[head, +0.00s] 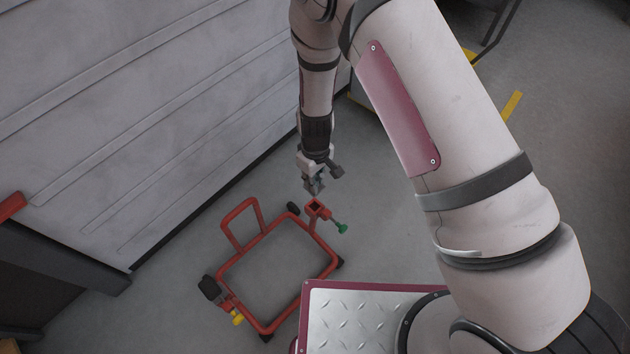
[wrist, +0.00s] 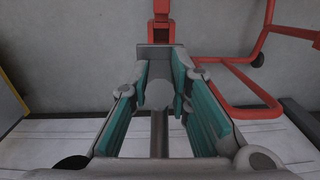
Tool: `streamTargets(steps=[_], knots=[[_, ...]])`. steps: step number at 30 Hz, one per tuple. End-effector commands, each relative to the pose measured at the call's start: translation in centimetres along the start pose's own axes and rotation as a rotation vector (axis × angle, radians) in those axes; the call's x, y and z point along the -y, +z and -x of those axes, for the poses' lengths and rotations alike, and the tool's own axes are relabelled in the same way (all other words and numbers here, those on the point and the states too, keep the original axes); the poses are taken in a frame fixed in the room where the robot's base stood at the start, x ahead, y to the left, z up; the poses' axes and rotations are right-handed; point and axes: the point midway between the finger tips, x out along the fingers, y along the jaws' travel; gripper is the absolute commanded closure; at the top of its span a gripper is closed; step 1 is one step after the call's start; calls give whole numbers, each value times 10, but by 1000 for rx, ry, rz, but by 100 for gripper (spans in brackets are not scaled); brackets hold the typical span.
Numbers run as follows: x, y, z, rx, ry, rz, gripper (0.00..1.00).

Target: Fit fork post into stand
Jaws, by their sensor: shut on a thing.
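My gripper (head: 319,172) is shut on the fork post (head: 314,188), a small grey metal piece that points down from the jaws. In the wrist view the grey fork post (wrist: 158,95) sits between the teal finger pads. The stand (head: 272,236) is a red tubular frame on the floor. Its square upright socket (head: 316,206) is just below the fork post, which appears above the opening and apart from it. The wrist view shows red stand parts (wrist: 161,28) beyond the post. Whether the post lines up with the opening is hard to tell.
A green-ended knob (head: 342,228) sticks out beside the socket. A pale ribbed panel (head: 150,110) rises close on the left. A metal tread plate (head: 365,318) lies at the front. Grey floor is clear to the right of the socket.

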Motion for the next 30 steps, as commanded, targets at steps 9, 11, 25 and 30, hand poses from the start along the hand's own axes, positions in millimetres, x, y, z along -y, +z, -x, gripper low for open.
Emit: streamTargets(steps=[9, 11, 25, 30], knots=[[2, -1, -12, 0, -1, 7, 100], [2, 0, -15, 0, -1, 7, 100], [2, -1, -49, -1, -1, 6, 100], [2, 0, -60, 0, -1, 5, 100]])
